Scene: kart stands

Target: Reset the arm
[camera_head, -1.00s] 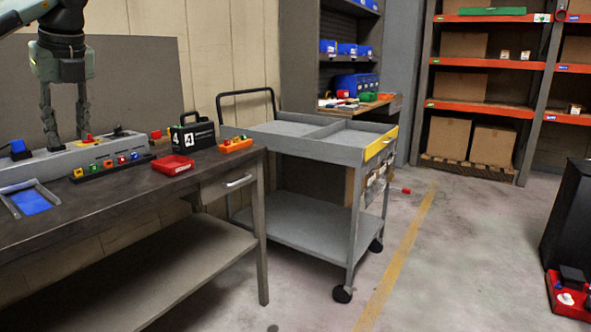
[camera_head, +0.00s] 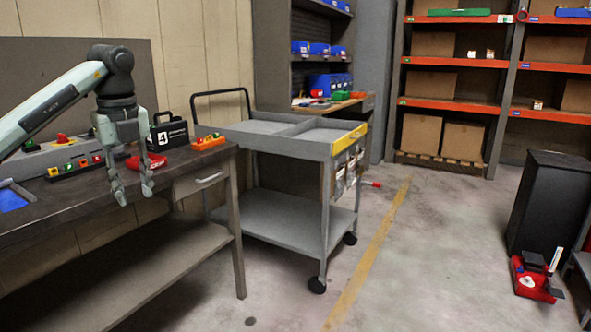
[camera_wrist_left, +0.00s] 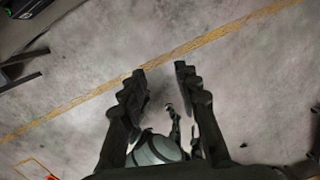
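My left gripper (camera_head: 134,199) hangs fingers-down at the front edge of the workbench (camera_head: 85,211) in the head view. Its two fingers are apart with nothing between them. In the left wrist view the open fingers (camera_wrist_left: 160,70) point at bare concrete floor with a yellow line. The left arm comes in from the left above the bench. My right gripper is not seen in the head view; a blurred green and dark arm part shows low in the left wrist view.
On the bench are a red tray (camera_head: 157,161), a black box marked 4 (camera_head: 168,137) and an orange tray (camera_head: 208,142). A grey cart (camera_head: 290,223) stands right of the bench. A black cabinet (camera_head: 550,195) and red tray (camera_head: 532,282) are at the right. Floor between is clear.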

